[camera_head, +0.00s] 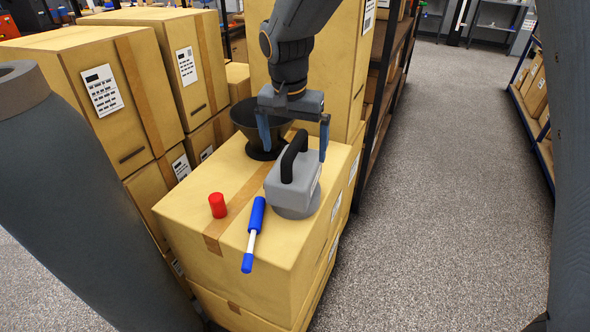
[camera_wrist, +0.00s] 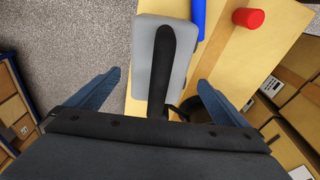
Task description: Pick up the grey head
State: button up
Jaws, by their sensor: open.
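The grey head (camera_head: 302,188) is a grey block with a rounded base and a black handle (camera_head: 289,163) on top. It stands on a cardboard carton (camera_head: 185,236), near its right edge. My gripper (camera_head: 294,155) is open above it, one blue finger on either side of the handle. In the wrist view the grey head (camera_wrist: 145,62) lies ahead between the fingers of my gripper (camera_wrist: 159,80), with no clear contact. Whether the fingers are level with the handle is hard to tell.
A blue-and-white tool (camera_head: 253,234) and a red cylinder (camera_head: 217,206) lie in front and left on the carton. A dark funnel-like bowl (camera_head: 244,117) stands behind. Stacked cartons (camera_head: 150,85) crowd the left; a shelf (camera_head: 384,75) stands behind. The aisle floor (camera_head: 450,180) is clear.

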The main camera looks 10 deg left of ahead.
aim_at(295, 164)
jog(key=shift+w+d+f, duration=0.1)
jog(key=shift+f, duration=0.35)
notch_tip(295, 164, down, 2)
jog(key=shift+f+p, duration=0.2)
jog(key=shift+p, duration=0.3)
jog(key=shift+w+f+p, duration=0.15)
jog(key=shift+f+p, duration=0.5)
jog(key=shift+f, duration=1.45)
jog(key=c, duration=2)
jog(key=shift+w+r, duration=0.1)
